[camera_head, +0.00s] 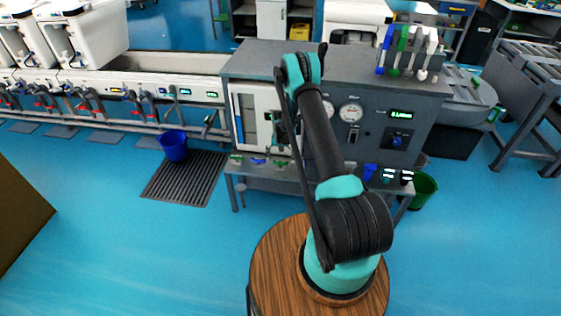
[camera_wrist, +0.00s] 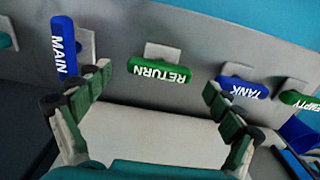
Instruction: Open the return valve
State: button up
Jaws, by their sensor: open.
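The return valve has a green handle (camera_wrist: 158,70) marked RETURN, lying crosswise on a grey panel near the top middle of the wrist view. My gripper (camera_wrist: 156,86) is open, with one finger to the left of the green handle and the other to its right. Neither finger appears to touch it, and nothing is between them. In the head view, small green and blue handles show along the front ledge of the grey test bench (camera_head: 262,56). I cannot tell there which one is the return valve. My arm hides part of the bench front.
A blue handle marked MAIN (camera_wrist: 63,46) stands lengthwise close to the left finger. A blue TANK handle (camera_wrist: 242,88) is close to the right finger, with a green EMPTY handle (camera_wrist: 302,99) beyond. A blue bucket (camera_head: 173,146) stands on the floor left of the bench.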

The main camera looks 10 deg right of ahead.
jog(key=shift+f, duration=0.8)
jog(key=c, duration=1.2)
jog(key=shift+o, duration=0.2)
